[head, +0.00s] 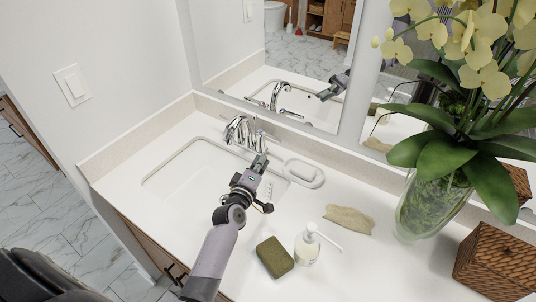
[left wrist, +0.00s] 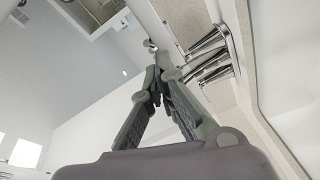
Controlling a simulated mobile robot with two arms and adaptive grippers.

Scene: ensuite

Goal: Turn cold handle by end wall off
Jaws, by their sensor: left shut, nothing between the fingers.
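The chrome faucet (head: 238,130) stands behind the white sink (head: 185,175), close to the end wall on the left. Its lever handles overlap the spout, so I cannot tell clearly which is the cold one or how far it is turned. My left gripper (head: 261,160) is over the sink's right rear part, just in front and right of the faucet. Its fingers are shut and empty. In the left wrist view the fingertips (left wrist: 158,62) meet, with chrome faucet parts (left wrist: 208,55) to their right; contact is not clear. My right gripper is not in view.
A soap dish (head: 303,173) lies right of the sink. A green sponge (head: 275,257), a soap bottle (head: 307,246), a tan cloth (head: 349,220), a glass vase (head: 428,208) with orchids and a wicker box (head: 495,262) stand further right. A mirror (head: 290,80) is behind.

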